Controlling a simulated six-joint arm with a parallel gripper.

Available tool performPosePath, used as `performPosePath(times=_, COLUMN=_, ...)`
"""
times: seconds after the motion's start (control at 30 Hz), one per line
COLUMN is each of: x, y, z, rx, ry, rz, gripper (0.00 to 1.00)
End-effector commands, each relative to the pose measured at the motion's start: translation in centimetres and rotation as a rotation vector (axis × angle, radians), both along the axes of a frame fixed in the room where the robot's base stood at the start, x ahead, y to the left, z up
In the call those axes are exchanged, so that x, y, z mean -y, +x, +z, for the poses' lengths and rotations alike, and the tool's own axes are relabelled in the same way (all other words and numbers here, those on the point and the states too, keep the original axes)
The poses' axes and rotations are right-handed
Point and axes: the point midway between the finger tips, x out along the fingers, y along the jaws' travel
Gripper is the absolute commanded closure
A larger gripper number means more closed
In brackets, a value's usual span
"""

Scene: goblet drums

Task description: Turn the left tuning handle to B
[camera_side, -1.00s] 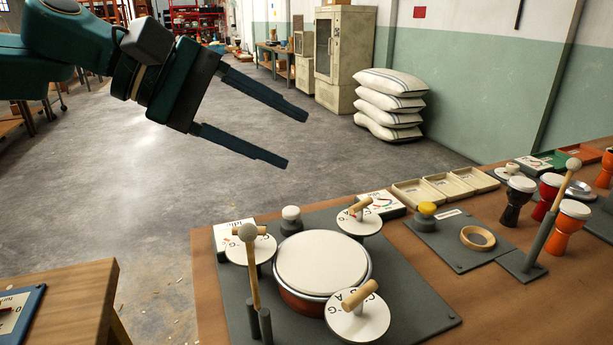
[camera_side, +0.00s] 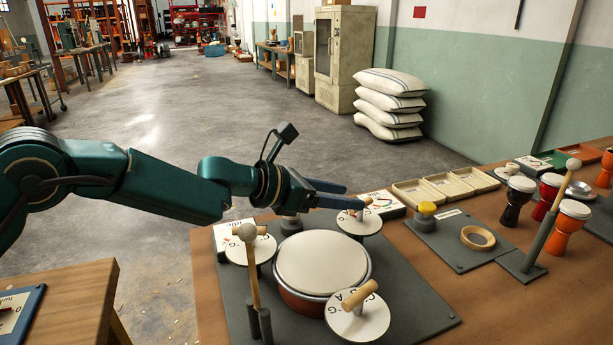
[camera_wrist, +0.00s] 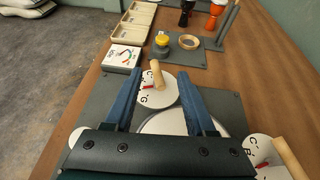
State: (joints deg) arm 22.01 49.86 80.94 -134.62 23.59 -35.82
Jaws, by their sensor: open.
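The drum (camera_side: 322,264) has a cream head and stands on a dark grey board with three white lettered dials around it. Each dial has a wooden bar handle. The rear dial (camera_side: 347,222) has its handle (camera_wrist: 158,75) close to my gripper (camera_side: 355,195). In the wrist view my gripper (camera_wrist: 160,72) is open, one finger on each side of that handle, with no clear contact. A red mark (camera_wrist: 148,86) lies on this dial among letters including G. Another dial (camera_side: 263,250) is left of the drum; a third (camera_side: 358,322) is in front right.
A mallet (camera_side: 250,265) stands upright before the left dial. A yellow button (camera_side: 427,208) and wooden ring (camera_side: 478,237) are on a board to the right. Small drums and trays (camera_side: 446,184) lie beyond.

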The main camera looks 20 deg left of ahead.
Motion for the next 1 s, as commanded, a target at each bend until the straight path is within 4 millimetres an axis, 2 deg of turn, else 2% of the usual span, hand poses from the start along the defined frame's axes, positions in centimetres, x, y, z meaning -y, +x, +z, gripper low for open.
performPosePath(times=0.03, x=0.0, y=0.0, z=-1.1, rx=-0.004, ry=0.0, rz=-0.001, gripper=0.44)
performPosePath(times=0.1, x=0.0, y=0.0, z=-2.1, rx=-0.003, ry=0.0, rz=0.0, gripper=0.44)
performPosePath(times=0.2, x=0.1, y=0.1, z=-2.7, rx=0.002, ry=-0.001, rz=0.0, gripper=0.44)
performPosePath(times=0.7, x=2.3, y=2.7, z=-4.0, rx=0.003, ry=-0.001, rz=-0.005, gripper=0.44)
performPosePath(times=1.0, x=3.0, y=3.5, z=-4.4, rx=0.003, ry=-0.002, rz=-0.001, gripper=0.44)
